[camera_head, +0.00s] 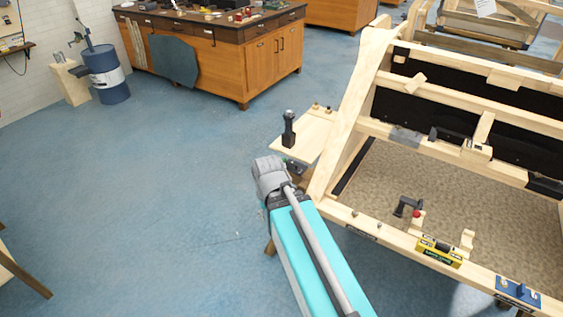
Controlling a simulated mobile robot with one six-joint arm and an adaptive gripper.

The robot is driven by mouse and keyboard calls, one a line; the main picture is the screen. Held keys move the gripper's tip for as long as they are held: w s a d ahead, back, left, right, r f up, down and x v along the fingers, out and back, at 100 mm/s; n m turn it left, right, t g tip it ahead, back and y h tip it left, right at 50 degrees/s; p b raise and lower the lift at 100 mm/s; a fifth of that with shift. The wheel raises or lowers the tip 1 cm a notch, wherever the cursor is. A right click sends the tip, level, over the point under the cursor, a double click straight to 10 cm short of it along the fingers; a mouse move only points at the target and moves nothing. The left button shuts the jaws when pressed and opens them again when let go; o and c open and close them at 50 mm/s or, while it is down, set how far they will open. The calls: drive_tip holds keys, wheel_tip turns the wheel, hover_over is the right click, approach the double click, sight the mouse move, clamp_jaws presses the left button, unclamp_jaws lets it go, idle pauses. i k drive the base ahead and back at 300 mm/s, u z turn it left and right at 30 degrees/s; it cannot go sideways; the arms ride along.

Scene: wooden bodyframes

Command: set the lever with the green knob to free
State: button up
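I cannot make out a lever with a green knob in this view. A small dark lever with a red knob (416,213) stands at the front of the wooden bodyframe (345,130), above its front rail. A black upright handle (289,130) stands on a small wooden side shelf (312,135) left of the frame; no green shows on it. My teal arm reaches up from the bottom middle, its grey joint just below that shelf. My gripper is not in view.
A yellow labelled block (438,253) and a blue plate (518,292) sit along the front rail. A wooden workbench (250,60) and a blue barrel (107,75) stand at the back. The blue floor on the left is largely clear.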

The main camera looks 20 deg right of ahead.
sight(284, 160)
drive_tip(key=z, duration=0.1)
drive_tip(key=i, duration=0.95)
drive_tip(key=u, duration=0.05)
